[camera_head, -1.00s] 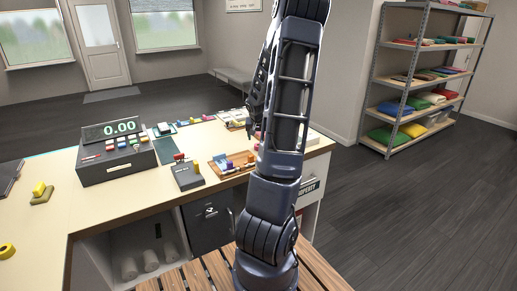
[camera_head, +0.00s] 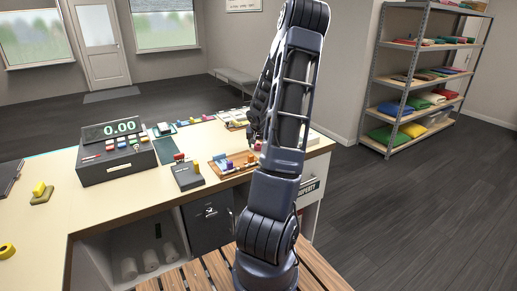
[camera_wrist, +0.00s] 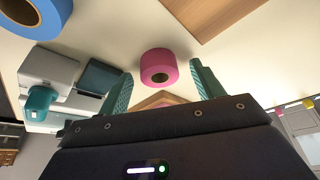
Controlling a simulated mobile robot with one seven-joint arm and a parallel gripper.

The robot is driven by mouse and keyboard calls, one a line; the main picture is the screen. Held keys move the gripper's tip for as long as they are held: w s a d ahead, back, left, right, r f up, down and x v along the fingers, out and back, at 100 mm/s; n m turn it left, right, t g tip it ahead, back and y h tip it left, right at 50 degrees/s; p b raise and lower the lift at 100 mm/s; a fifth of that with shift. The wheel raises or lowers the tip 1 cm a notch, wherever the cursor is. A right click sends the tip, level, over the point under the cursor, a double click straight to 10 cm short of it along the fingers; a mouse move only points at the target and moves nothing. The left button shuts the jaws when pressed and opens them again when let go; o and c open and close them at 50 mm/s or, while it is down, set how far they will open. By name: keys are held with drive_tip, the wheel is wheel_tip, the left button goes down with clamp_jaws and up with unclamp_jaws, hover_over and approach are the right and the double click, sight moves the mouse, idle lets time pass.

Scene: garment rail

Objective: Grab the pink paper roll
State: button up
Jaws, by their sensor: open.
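The pink paper roll (camera_wrist: 159,66) stands out in the wrist view, on the pale counter top (camera_wrist: 115,30), with its dark core hole facing me. My gripper (camera_wrist: 161,78) is open, with one teal finger on each side of the roll in the picture. Clear gaps show between the roll and both fingers, and nothing is held. The wrist view does not show whether the fingertips reach the roll's depth. In the head view my arm covers much of the counter's right end, and I cannot make out the roll there.
In the wrist view, a blue roll (camera_wrist: 36,14) lies upper left, a white and grey device (camera_wrist: 48,75) at left and a wooden board (camera_wrist: 218,12) at upper right. In the head view, a cash register (camera_head: 117,153) and a wooden tray (camera_head: 231,164) occupy the counter.

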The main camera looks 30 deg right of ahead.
drive_tip(key=c, duration=1.1)
